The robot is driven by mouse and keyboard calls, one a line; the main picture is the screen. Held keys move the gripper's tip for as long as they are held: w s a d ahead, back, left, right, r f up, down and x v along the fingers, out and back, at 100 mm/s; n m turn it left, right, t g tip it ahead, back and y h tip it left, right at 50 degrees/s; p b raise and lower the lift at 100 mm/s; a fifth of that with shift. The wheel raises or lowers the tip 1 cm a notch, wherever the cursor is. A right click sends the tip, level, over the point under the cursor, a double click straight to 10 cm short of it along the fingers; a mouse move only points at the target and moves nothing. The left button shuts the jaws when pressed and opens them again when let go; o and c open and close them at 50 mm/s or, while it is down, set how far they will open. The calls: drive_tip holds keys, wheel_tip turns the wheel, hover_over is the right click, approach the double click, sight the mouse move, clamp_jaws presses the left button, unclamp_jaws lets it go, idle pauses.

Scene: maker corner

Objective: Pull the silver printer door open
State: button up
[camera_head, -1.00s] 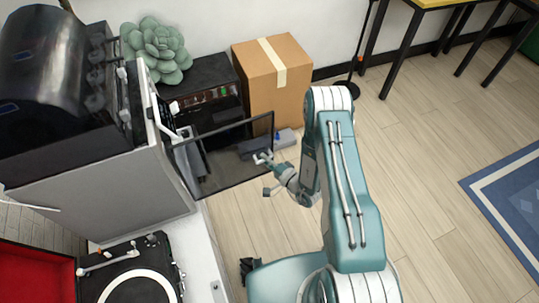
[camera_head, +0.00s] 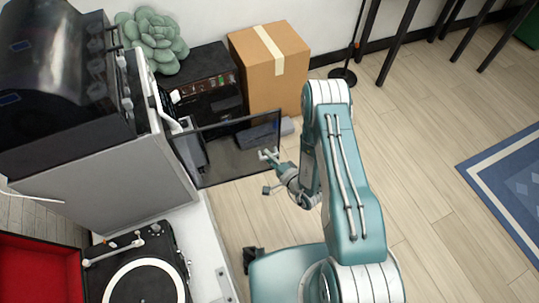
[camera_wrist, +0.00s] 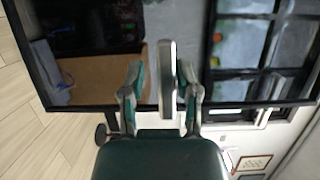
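The silver printer (camera_head: 110,185) stands at the left, grey-sided. Its door (camera_head: 232,150), a dark glass panel in a black frame, stands swung out to the right from the printer's front. In the wrist view the door (camera_wrist: 100,52) fills the upper part. A silver bar-shaped handle (camera_wrist: 167,80) on it lies between my gripper's fingers (camera_wrist: 163,88). They are spread, with a gap on each side of the handle. In the head view my gripper (camera_head: 268,155) is at the door's outer edge; the handle is hard to make out there.
A cardboard box (camera_head: 270,70) and a black machine (camera_head: 205,90) stand behind the door. A succulent (camera_head: 153,40) sits on the machine. A turntable (camera_head: 145,275) is at the lower left. The wooden floor (camera_head: 425,150) to the right is clear.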

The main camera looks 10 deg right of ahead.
drive_tip(key=shift+w+a+r, duration=0.1)
drive_tip(key=shift+r, duration=0.05)
drive_tip(key=v, duration=1.2)
idle(0.4)
